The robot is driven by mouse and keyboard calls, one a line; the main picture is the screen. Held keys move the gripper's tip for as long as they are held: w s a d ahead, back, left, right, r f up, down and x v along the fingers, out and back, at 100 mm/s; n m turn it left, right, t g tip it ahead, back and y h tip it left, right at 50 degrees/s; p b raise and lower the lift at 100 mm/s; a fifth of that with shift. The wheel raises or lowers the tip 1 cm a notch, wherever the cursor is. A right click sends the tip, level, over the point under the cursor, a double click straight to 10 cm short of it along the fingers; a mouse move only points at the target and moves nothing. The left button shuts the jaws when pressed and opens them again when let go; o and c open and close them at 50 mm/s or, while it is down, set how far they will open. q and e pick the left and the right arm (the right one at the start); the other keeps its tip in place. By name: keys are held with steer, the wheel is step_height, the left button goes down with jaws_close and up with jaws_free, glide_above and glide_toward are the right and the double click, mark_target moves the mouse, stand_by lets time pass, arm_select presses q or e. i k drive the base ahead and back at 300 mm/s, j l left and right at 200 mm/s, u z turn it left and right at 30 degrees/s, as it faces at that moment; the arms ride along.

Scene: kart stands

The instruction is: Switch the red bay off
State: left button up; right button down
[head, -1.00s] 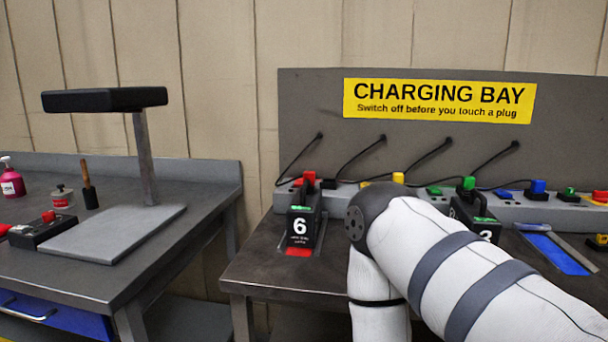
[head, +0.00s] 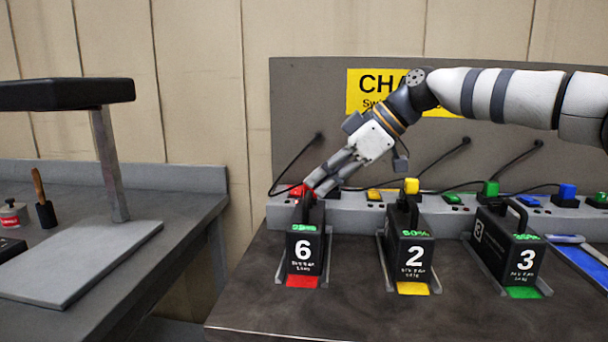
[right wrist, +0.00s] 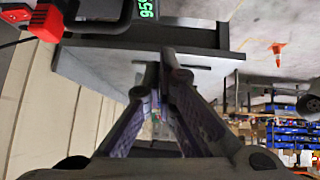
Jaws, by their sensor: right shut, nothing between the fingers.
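The red bay is the leftmost one, with a red tag (head: 302,282) in front of a black battery pack (head: 303,250) marked 6. Red parts (head: 297,190) show at the strip behind the pack. My fingers partly cover them, so I cannot tell switch from plug there. My right gripper (head: 313,190) is shut and empty, pointing down-left just by these red parts; I cannot tell if it touches. In the right wrist view the shut fingers (right wrist: 163,70) are in the middle, and a red plug (right wrist: 45,22) is at the upper left, apart from them. My left gripper is out of view.
Packs marked 2 (head: 410,260) and 3 (head: 512,255) stand to the right, with yellow and green plugs behind. Black cables hang from the grey back panel (head: 300,100). The bench front is clear.

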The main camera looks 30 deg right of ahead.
mark_target(296, 191)
steer(key=i+l, duration=0.8)
